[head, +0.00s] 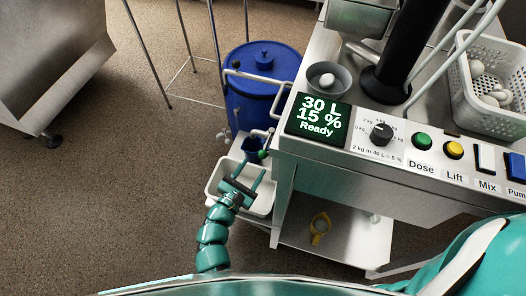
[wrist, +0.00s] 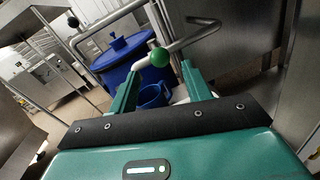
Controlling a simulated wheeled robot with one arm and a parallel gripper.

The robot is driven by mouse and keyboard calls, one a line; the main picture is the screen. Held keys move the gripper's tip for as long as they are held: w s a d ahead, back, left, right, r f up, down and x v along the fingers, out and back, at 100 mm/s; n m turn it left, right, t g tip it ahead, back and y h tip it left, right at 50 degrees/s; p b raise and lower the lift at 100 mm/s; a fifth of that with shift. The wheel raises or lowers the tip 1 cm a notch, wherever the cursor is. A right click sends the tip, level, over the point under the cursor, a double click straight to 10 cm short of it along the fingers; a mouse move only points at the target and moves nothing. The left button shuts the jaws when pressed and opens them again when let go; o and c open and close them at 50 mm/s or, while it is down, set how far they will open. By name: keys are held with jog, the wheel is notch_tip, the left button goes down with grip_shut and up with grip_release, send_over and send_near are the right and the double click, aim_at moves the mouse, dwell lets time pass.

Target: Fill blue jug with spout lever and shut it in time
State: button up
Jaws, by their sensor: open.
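The blue jug (head: 252,146) stands low beside the steel bench, above the white tray, partly hidden by my gripper and the spout. In the wrist view the jug (wrist: 153,96) shows behind and below the green ball knob (wrist: 160,57) of the spout lever. The knob also shows small in the head view (head: 262,154). My gripper (wrist: 160,70) is open and empty, its two teal fingers pointing toward the knob, which appears between the fingertips. In the head view my gripper (head: 249,171) is over the tray. I cannot tell the jug's fill level or any flow.
A lidded blue barrel (head: 262,90) stands behind. The white tray (head: 213,184) lies below my gripper. The bench display (head: 319,116) reads 30 L, 15 %, Ready. Dose, Lift, Mix and Pump controls line the panel. A white perforated basket (head: 480,110) sits on the bench.

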aim_at(263, 153)
jog(key=p+x, duration=0.1)
jog(key=x, duration=0.6)
jog(key=shift+w+d, duration=0.1)
jog(key=shift+w, duration=0.05)
jog(key=shift+c, duration=0.2)
jog(key=shift+f, duration=0.15)
grip_shut()
